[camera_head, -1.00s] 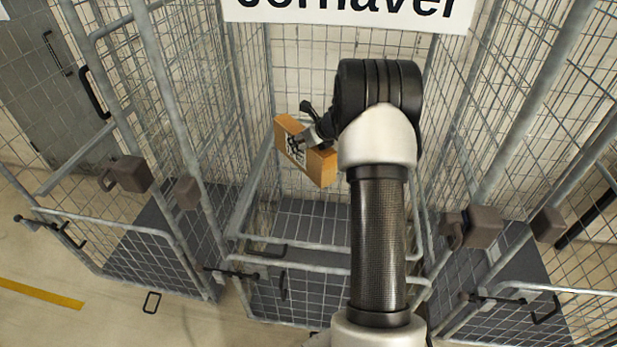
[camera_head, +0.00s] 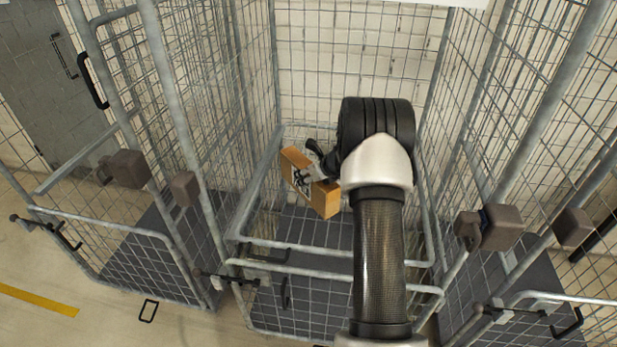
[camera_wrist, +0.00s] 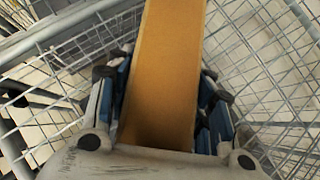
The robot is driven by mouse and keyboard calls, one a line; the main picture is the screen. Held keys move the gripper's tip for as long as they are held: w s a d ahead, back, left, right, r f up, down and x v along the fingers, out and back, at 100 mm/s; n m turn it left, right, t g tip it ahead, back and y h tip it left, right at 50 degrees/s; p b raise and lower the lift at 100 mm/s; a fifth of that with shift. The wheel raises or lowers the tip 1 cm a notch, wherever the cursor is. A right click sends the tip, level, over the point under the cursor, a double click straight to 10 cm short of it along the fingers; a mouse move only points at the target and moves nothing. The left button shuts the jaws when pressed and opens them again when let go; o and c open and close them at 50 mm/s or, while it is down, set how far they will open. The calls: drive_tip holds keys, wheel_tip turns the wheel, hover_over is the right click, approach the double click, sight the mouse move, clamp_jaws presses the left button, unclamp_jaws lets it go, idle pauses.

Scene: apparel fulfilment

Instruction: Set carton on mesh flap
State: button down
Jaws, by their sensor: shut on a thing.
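The carton (camera_head: 297,171) is a flat brown box, held tilted inside the middle cage in the head view. My gripper (camera_head: 318,178) is shut on it, with dark fingers across its face. In the wrist view the carton (camera_wrist: 165,70) stands between the blue-padded fingers of my gripper (camera_wrist: 165,110) and fills the middle of the picture. The mesh flap (camera_head: 330,262) seems to be the railed mesh panel at the front of the middle cage. The carton is above and behind its front rail, apart from it as far as I can see. My arm hides part of the flap.
Tall wire mesh walls (camera_head: 205,90) stand on both sides of the middle cage. Similar cages stand left and right, with brown blocks (camera_head: 127,169) and (camera_head: 500,228) on their posts. The dark cage floor (camera_head: 300,222) looks clear where visible.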

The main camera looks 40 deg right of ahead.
drive_tip(key=shift+r, duration=0.1)
drive_tip(key=c, duration=0.8)
unclamp_jaws()
drive_tip(key=shift+o, duration=0.2)
